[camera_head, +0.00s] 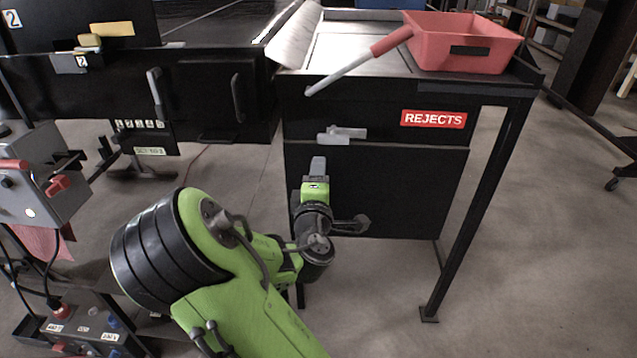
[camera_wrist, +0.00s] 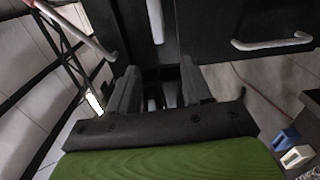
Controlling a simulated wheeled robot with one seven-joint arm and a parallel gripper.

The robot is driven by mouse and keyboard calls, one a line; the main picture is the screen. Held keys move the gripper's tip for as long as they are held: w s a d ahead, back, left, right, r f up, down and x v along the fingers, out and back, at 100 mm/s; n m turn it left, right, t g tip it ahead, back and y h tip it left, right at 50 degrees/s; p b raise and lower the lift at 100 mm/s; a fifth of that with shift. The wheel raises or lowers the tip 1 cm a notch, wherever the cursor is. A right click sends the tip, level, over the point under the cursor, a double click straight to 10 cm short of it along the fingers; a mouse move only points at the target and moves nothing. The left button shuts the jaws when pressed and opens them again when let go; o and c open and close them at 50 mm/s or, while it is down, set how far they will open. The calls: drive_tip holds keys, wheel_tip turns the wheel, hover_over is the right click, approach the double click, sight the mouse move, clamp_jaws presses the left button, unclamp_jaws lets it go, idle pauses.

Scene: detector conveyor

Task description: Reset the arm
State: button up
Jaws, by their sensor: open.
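My gripper (camera_wrist: 158,86) is open, with its two grey fingers apart in the wrist view. I see nothing held between them. In the head view my green and black arm (camera_head: 250,285) reaches up from the bottom, and its end is in front of the black cabinet (camera_head: 410,185) below the rejects table. Whether the gripper touches the cabinet front is hard to tell. The fingers are partly hidden by the wrist in the head view.
A red bin (camera_head: 455,50) stands on the table above the REJECTS label (camera_head: 433,119). A red-handled lever (camera_head: 360,65) juts over the table's front edge, above a grey latch (camera_head: 342,133). A grey control box (camera_head: 35,185) is at left. Floor is open at right.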

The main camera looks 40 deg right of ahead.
idle(0.4)
drive_tip(key=s+a+f+m+g+y, duration=0.45)
drive_tip(key=a+f+m+y, duration=0.25)
drive_tip(key=m, duration=0.3)
drive_tip(key=s+a+r+n+g+y, duration=0.1)
drive_tip(key=s+a+r+y, duration=0.2)
drive_tip(key=s+a, duration=0.55)
drive_tip(key=s+a+r+n+g+y, duration=0.1)
drive_tip(key=s+a+r+y, duration=0.3)
drive_tip(key=a, duration=0.7)
wheel_tip(320, 180, up, 16)
drive_tip(key=p, duration=1.8)
drive_tip(key=shift+s+r, duration=0.25)
drive_tip(key=shift+s, duration=0.1)
